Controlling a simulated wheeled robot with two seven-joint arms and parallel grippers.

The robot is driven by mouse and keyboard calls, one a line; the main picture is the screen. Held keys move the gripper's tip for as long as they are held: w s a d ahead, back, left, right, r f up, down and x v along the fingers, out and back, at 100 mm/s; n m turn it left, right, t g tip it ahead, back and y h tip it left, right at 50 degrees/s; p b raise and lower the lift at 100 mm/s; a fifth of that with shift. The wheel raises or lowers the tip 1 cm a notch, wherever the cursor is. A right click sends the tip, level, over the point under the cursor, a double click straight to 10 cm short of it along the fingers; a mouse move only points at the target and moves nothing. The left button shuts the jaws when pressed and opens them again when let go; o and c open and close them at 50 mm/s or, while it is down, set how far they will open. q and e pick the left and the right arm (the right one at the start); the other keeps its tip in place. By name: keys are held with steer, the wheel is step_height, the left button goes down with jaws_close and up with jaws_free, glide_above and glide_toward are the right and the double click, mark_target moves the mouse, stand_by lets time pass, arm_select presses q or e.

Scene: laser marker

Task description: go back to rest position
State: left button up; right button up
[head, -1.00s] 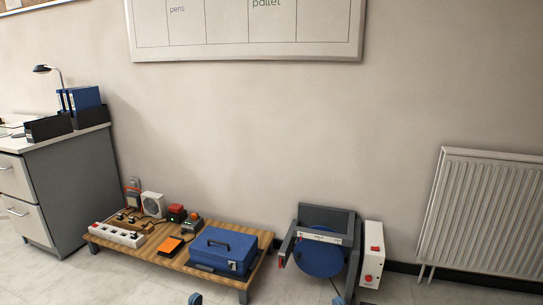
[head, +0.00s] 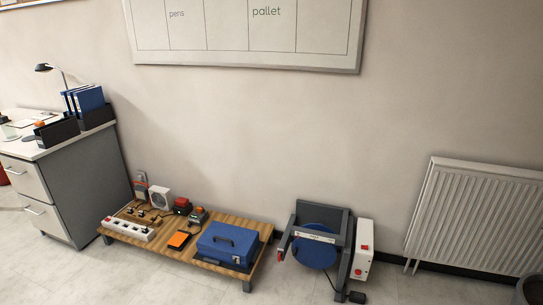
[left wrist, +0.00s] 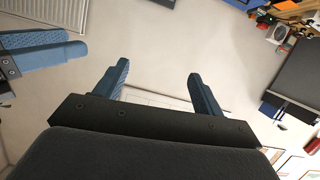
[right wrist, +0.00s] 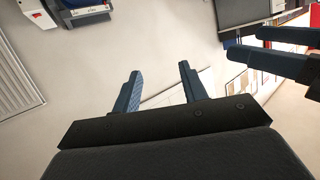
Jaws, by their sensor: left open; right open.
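My left gripper (left wrist: 157,88) is open and empty in the left wrist view, its two blue fingers apart with only wall and whiteboard beyond. My right gripper (right wrist: 161,88) is open and empty in the right wrist view, also raised clear of things. Each wrist view also shows the other gripper's blue fingers at its side edge. Neither gripper's finger pair shows in the head view. A dark frame machine with a blue disc (head: 314,250) stands on the floor, with a white control box (head: 363,250) on its right side.
A low wooden platform (head: 150,244) holds a blue case (head: 228,245), a power strip (head: 128,229) and several small devices. A grey drawer cabinet (head: 85,190) stands left, a radiator (head: 470,215) right. A rounded dark part shows at the bottom right corner. Floor in front is clear.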

arm_select(q)
steer(key=s+a+f+g+y+p, duration=0.1)
steer(key=s+a+g+p, duration=0.2)
steer(key=s+g+p, duration=0.2)
steer(key=s+a+f+g+y+p, duration=0.2)
steer(key=s+g+p, duration=0.4)
steer(key=s, duration=0.5)
steer(key=shift+s+a+f+g+p, duration=0.2)
steer(key=shift+s+a+g+p, duration=0.15)
steer(key=shift+a, duration=0.3)
arm_select(e)
steer(key=s+d+f+g+h, duration=0.1)
steer(key=s+d+g, duration=0.2)
steer(key=s+g, duration=0.2)
steer(key=s+d+f+g+h, duration=0.2)
steer(key=s+g, duration=0.4)
steer(key=s, duration=0.5)
steer(key=shift+s+d+f+g, duration=0.2)
steer(key=shift+s+d+g, duration=0.1)
steer(key=shift+d, duration=0.35)
